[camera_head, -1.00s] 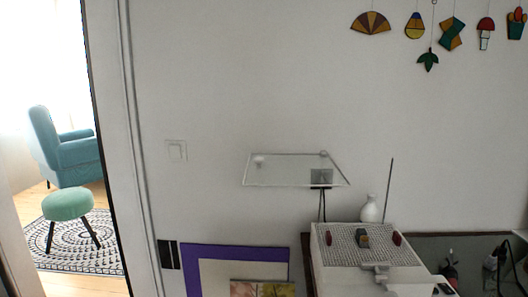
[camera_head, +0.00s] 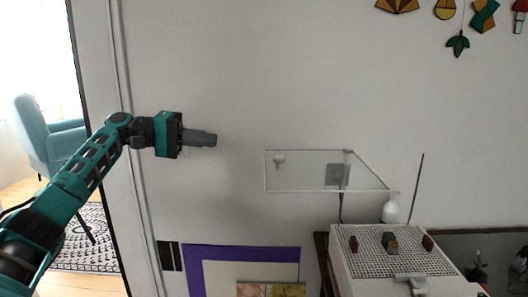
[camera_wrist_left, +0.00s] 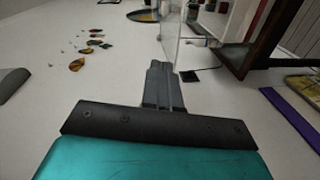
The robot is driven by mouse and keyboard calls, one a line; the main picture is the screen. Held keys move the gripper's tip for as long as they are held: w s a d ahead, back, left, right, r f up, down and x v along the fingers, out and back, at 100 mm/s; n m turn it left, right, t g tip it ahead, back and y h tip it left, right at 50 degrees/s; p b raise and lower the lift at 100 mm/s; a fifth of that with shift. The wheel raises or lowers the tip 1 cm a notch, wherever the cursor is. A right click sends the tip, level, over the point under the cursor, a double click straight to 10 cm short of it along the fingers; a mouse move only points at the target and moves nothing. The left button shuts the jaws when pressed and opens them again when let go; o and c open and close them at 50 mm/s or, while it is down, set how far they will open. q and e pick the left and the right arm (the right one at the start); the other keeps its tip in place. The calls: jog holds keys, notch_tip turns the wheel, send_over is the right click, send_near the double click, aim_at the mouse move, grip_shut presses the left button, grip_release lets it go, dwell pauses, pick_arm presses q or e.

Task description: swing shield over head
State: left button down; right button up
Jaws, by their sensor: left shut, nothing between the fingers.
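The shield is a clear flat panel (camera_head: 305,172) with thin pale edges, up in front of the wall above a white box with a grid top. A grey square (camera_head: 338,174) shows at its right part. My left gripper (camera_head: 214,139) is left of the shield and a little higher in the picture, pointing right, with its fingers shut and empty. A gap shows between fingertips and panel. In the left wrist view the closed fingers (camera_wrist_left: 158,72) point toward the clear panel (camera_wrist_left: 172,28), seen nearly edge-on. My right gripper is not in view.
The white box (camera_head: 390,252) holds small red and dark blocks on its grid. A white vase (camera_head: 390,208) and a thin dark rod (camera_head: 415,190) stand behind it. Coloured ornaments (camera_head: 458,44) hang at upper right. A purple-framed picture (camera_head: 192,268) is low down. The wall between is bare.

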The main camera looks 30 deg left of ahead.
pick_arm(q)
jog(key=s+d+p+x, duration=0.1)
jog(key=s+x, duration=0.1)
jog(key=x, duration=1)
jog(key=shift+d+f+p, duration=0.25)
jog(key=shift+d+p, duration=0.1)
jog(key=shift+d, duration=0.25)
jog(key=shift+s, duration=0.15)
